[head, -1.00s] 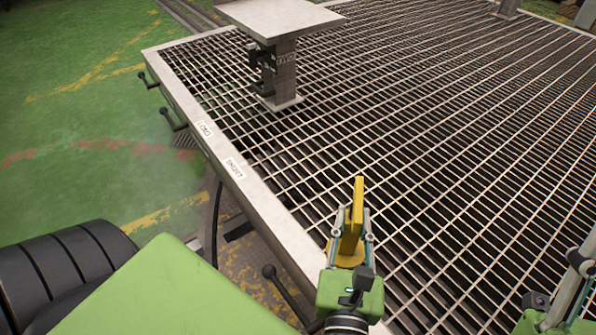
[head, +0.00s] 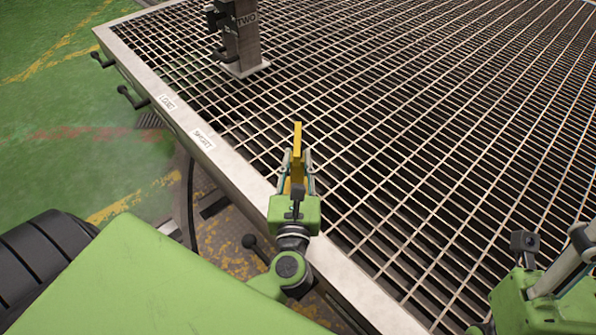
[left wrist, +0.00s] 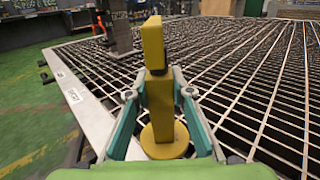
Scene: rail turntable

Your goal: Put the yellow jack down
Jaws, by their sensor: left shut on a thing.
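The yellow jack (head: 298,145) is upright between the fingers of my left gripper (head: 297,168), which is shut on it. In the left wrist view the jack (left wrist: 159,95) shows a block top, a narrow body and a round base (left wrist: 164,142), with the gripper's fingers (left wrist: 160,98) on both sides. The jack is over the metal grating (head: 400,130), just inside its pale rim. I cannot tell whether its base touches the grating. My right gripper (head: 575,262) is partly in view at the lower right, and its fingertips are not clear.
A grey post marked TWO (head: 241,40) stands on the grating at the back left. Labels (head: 203,140) mark the rim (head: 235,170), and black handles (head: 130,97) stick out from its side. The grating around the jack is clear.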

